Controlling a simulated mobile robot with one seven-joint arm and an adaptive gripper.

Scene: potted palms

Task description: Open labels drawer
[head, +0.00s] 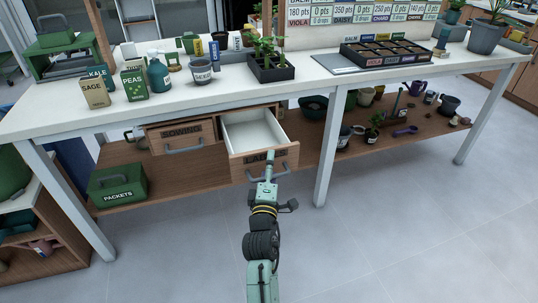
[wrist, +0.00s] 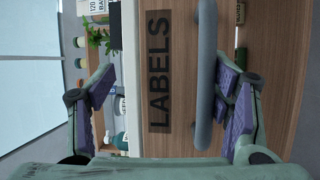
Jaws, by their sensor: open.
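The labels drawer (head: 251,131) stands pulled out under the bench in the head view, its white, empty-looking inside showing. In the wrist view its wooden front (wrist: 270,70) carries a dark LABELS plate (wrist: 160,72), turned sideways. Its grey bar handle (wrist: 205,70) runs upright in that view, close to the right finger's purple pad; I cannot tell if they touch. My gripper (head: 267,166) is at the drawer front in the head view. In the wrist view my gripper (wrist: 163,98) is open, with the handle and plate between its fingers. My arm partly hides the handle in the head view.
The closed SOWING drawer (head: 181,133) is left of the labels drawer. A green PACKETS box (head: 118,187) and several pots stand on the lower shelf (head: 330,160). A bench leg (head: 327,160) rises to the right. The floor (head: 400,235) at right is clear.

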